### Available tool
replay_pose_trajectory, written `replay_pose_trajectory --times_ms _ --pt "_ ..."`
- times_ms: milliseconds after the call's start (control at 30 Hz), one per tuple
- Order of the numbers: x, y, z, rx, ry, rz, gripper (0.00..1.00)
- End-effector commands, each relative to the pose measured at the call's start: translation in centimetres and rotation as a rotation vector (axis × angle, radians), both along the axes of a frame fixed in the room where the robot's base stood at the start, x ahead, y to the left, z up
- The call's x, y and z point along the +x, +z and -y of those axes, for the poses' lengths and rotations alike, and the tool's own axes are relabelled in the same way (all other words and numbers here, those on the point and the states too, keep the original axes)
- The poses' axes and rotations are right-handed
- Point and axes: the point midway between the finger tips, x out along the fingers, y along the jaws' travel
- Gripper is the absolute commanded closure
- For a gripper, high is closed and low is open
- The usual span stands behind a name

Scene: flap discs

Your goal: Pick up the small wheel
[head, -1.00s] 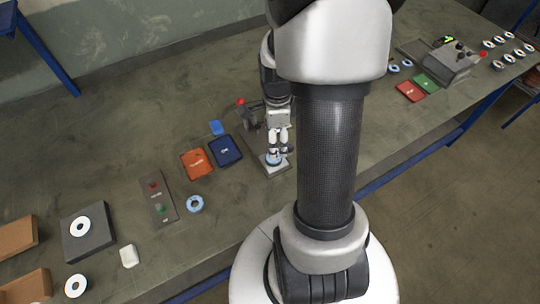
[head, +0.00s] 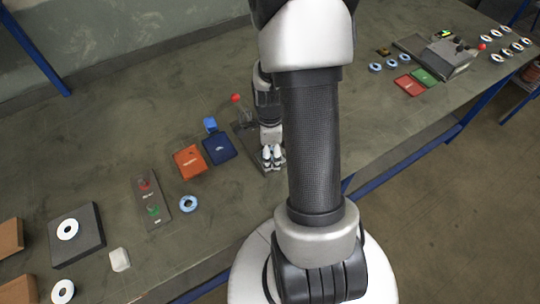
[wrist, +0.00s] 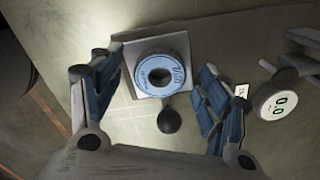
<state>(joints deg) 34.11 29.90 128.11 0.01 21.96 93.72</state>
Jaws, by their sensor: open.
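In the wrist view, a small wheel with a blue label and dark centre hole (wrist: 160,75) lies flat on a square pale metal plate (wrist: 182,40). My gripper (wrist: 158,70) is open, with one finger at the left of the wheel and the other at the right. Gaps show between the fingers and the wheel, so I hold nothing. In the head view, my gripper (head: 272,160) points down over the plate's stand and hides the wheel. Another blue wheel (head: 188,204) lies alone on the bench, left of my gripper.
A black knob (wrist: 169,120) and a round readout showing 0.0 (wrist: 278,104) are close to the plate. Blue (head: 219,149) and orange (head: 189,161) bins and a button panel (head: 153,198) lie to the left. More blue wheels (head: 391,64) lie at the right.

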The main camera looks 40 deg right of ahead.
Motion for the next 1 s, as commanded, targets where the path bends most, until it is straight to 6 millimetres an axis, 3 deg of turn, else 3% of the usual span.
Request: replay_pose_trajectory --times_ms 767,1000 --pt "-0.02 0.07 -0.01 0.001 0.000 -0.001 0.78" --pt "-0.01 0.10 -0.01 0.000 0.000 0.000 0.80"
